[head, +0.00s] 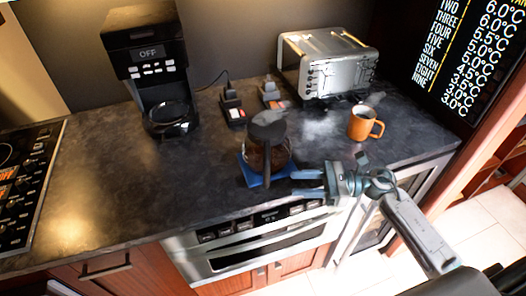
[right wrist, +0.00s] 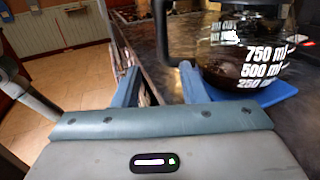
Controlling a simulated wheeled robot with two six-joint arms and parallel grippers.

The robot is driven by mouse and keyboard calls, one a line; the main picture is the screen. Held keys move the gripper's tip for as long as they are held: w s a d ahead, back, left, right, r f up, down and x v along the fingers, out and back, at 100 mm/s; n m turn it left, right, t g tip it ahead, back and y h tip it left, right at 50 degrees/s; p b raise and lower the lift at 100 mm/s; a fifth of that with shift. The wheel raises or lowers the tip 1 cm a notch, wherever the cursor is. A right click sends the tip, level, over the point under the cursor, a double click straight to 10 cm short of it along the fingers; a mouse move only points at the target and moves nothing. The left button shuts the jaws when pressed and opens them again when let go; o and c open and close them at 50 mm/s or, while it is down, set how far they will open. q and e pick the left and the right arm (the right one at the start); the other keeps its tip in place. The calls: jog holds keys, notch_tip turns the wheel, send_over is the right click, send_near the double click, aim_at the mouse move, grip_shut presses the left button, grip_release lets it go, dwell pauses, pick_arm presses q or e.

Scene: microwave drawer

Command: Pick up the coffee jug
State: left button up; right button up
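The coffee jug (head: 278,156) is glass with a dark lid and a black handle, and it holds dark liquid. It stands upright on a blue mat (head: 250,178) near the counter's front edge. In the right wrist view the jug (right wrist: 225,72) shows at the upper right with volume marks, its black handle (right wrist: 162,30) towards my fingers. My right gripper (head: 300,184) is just right of the jug, with its fingers pointing left towards it. Its two blue fingers are apart with nothing between them in the right wrist view (right wrist: 160,85). My left gripper is not in view.
A coffee maker (head: 148,60) stands at the back left and a silver toaster (head: 328,68) at the back right. An orange mug (head: 361,124) is right of the jug. Two small devices (head: 233,108) sit behind it. The dark counter (head: 120,190) is clear at left.

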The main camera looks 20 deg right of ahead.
aim_at(266, 179)
jog(key=x, duration=0.1)
jog(key=p+x, duration=0.1)
jog(key=x, duration=0.1)
jog(key=p+x, duration=0.1)
jog(key=shift+w+a+r, duration=0.15)
jog(key=shift+a+r, duration=0.05)
jog(key=shift+r, duration=0.1)
jog(key=p+x, duration=0.3)
jog(key=x, duration=0.1)
jog(key=shift+r, duration=0.15)
jog(key=shift+w+a, duration=0.15)
jog(key=shift+a, duration=0.15)
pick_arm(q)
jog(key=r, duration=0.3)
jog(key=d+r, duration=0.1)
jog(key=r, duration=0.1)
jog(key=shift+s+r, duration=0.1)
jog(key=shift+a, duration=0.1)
pick_arm(e)
jog(key=shift+d, duration=0.1)
grip_shut()
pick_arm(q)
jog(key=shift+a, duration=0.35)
